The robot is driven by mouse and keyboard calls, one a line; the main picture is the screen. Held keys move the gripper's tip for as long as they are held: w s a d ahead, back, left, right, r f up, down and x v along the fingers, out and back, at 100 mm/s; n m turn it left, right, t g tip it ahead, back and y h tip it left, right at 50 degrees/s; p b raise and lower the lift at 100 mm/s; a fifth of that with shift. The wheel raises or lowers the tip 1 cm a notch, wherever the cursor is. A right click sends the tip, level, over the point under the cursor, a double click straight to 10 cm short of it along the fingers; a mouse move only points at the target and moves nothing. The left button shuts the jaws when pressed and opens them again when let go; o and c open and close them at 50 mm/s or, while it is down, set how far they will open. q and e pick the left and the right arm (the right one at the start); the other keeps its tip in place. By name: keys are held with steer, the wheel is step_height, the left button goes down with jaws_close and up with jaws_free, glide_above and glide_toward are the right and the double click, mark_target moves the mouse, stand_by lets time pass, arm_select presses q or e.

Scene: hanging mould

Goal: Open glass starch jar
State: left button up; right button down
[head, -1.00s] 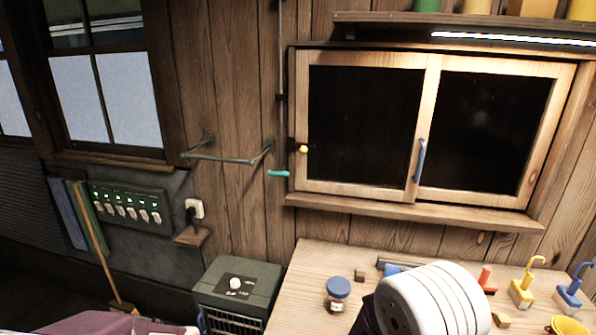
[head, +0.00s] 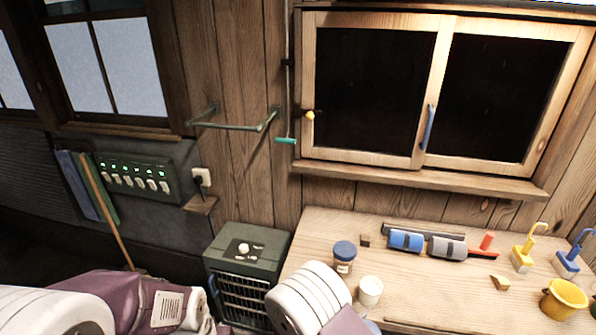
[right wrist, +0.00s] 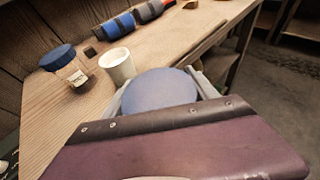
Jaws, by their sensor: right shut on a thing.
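A small glass jar with a blue lid and a label (head: 343,257) stands upright on the wooden table; it also shows in the right wrist view (right wrist: 66,65). In the right wrist view my right gripper (right wrist: 160,88) has one finger on each side of a second round, dull blue top (right wrist: 158,92) and is shut on it. What lies below this top is hidden by my purple wrist. In the head view only a sliver of blue (head: 373,326) shows beside my right arm. My left arm is at the lower left, with its gripper out of view.
A white cup (head: 370,291) stands beside the labelled jar, close to my right gripper. Behind are a blue and grey roller (head: 427,243), small wooden blocks, a yellow bucket (head: 564,299) and hooked yellow and blue stands. A green heater box (head: 247,262) stands left of the table.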

steer(key=shift+d, duration=0.15)
steer(key=s+a+r+n+t+y, duration=0.1)
steer(key=a+r+n+t+y, duration=0.2)
steer(key=a+r, duration=0.7)
steer(key=shift+s+a+n+y, duration=0.35)
steer(key=shift+n+y, duration=0.25)
steer(key=shift+n, duration=0.2)
